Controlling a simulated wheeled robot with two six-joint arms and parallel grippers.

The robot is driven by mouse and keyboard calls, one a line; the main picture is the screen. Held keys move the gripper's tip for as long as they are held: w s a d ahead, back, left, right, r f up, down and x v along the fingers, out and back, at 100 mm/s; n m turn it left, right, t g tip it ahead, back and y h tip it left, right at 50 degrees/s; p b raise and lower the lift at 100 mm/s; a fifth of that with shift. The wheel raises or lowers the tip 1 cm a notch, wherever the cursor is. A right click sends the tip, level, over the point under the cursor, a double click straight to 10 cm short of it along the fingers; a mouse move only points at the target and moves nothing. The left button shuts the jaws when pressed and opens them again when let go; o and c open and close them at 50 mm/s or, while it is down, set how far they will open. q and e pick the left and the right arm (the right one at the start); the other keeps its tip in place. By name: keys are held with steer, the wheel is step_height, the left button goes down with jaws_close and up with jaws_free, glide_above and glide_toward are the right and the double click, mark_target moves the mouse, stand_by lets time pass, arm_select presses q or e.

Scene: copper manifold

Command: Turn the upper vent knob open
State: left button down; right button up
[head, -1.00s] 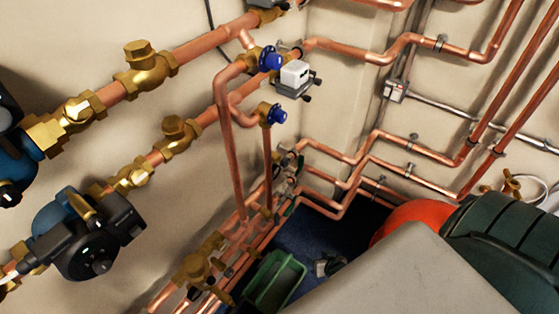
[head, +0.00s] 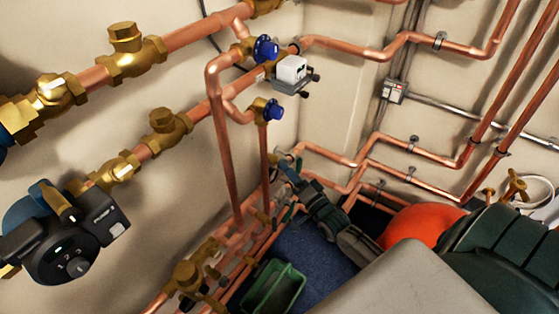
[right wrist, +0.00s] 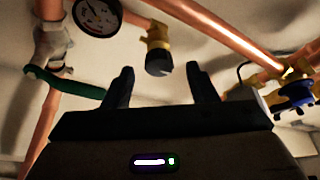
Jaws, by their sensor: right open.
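Two blue knobs on brass valves show in the head view: the upper blue knob (head: 265,49) and the lower blue knob (head: 273,110). They sit one above the other on copper pipework. My right gripper (head: 284,166) is below both knobs and apart from them, near the lower pipes; its fingers are small there. In the right wrist view my right gripper (right wrist: 161,82) is open and empty. A brass fitting with a dark grey end (right wrist: 158,58) shows beyond and between its fingers. A blue knob (right wrist: 295,95) is to the right; I cannot tell which one. My left gripper is out of view.
A white and grey actuator box (head: 291,70) is just right of the upper knob. A green crate (head: 274,288) stands on the floor. A gauge (right wrist: 97,16) and a green lever (right wrist: 65,84) are left of my right gripper. Copper pipes run close around.

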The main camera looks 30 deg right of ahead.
mark_target(280, 160)
steer(key=x, duration=0.4)
steer(key=shift+w, duration=0.25)
steer(key=shift+w+r, duration=0.1)
steer(key=shift+w, duration=0.55)
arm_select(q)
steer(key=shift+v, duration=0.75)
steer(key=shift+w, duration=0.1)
arm_select(e)
steer(key=c, duration=1)
arm_select(q)
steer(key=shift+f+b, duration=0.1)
steer(key=shift+b, duration=0.2)
arm_select(e)
steer(key=shift+o, duration=0.2)
